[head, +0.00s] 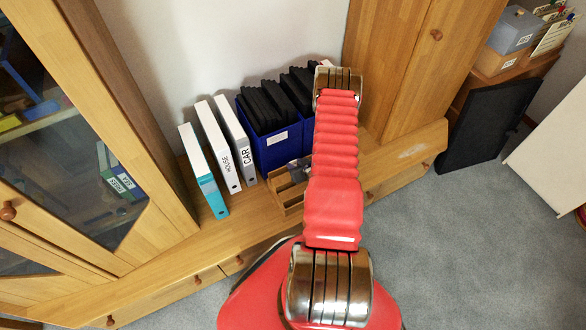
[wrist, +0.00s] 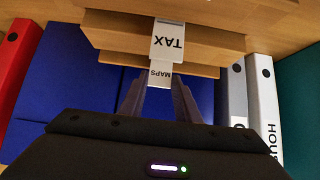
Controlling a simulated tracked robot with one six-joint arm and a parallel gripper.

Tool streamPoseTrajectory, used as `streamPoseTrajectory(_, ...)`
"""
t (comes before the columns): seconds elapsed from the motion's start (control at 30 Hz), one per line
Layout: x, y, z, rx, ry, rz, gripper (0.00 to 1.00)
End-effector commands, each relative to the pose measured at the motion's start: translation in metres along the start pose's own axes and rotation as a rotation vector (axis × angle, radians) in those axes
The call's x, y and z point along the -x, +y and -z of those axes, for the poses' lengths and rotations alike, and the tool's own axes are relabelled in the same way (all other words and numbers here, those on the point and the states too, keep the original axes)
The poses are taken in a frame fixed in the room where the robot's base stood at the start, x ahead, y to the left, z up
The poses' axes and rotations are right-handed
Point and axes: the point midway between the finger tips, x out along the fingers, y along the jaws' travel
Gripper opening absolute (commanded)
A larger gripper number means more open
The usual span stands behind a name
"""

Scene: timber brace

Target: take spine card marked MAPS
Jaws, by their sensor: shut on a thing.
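The white card marked MAPS (wrist: 160,73) shows in the wrist view, its lettering upside down. My gripper (wrist: 159,86) is shut on it, with one dark finger on each side of the lower part of the card. A second white card marked TAX (wrist: 167,42) sits just above it in the picture, also upside down, against the stepped wooden holder (wrist: 115,40). The MAPS card seems to overlap or touch the lower edge of the TAX card; I cannot tell which.
Blue boxes (head: 277,155) with black folders stand behind the holder. A red binder (wrist: 15,65) shows in the wrist view. Glass-fronted cabinet (head: 75,150) at left.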

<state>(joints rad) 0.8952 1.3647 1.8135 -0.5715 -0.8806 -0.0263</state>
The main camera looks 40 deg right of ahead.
Motion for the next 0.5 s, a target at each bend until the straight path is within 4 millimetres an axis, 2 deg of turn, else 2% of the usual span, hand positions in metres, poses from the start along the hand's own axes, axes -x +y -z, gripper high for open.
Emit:
streamPoseTrajectory(0.3, 0.0001, 0.0000, 0.0001, 0.000, 0.000, 0.000, 0.00)
streamPoseTrajectory(0.5, 0.0000, 0.0000, 0.0002, 0.000, 0.000, 0.000, 0.00)
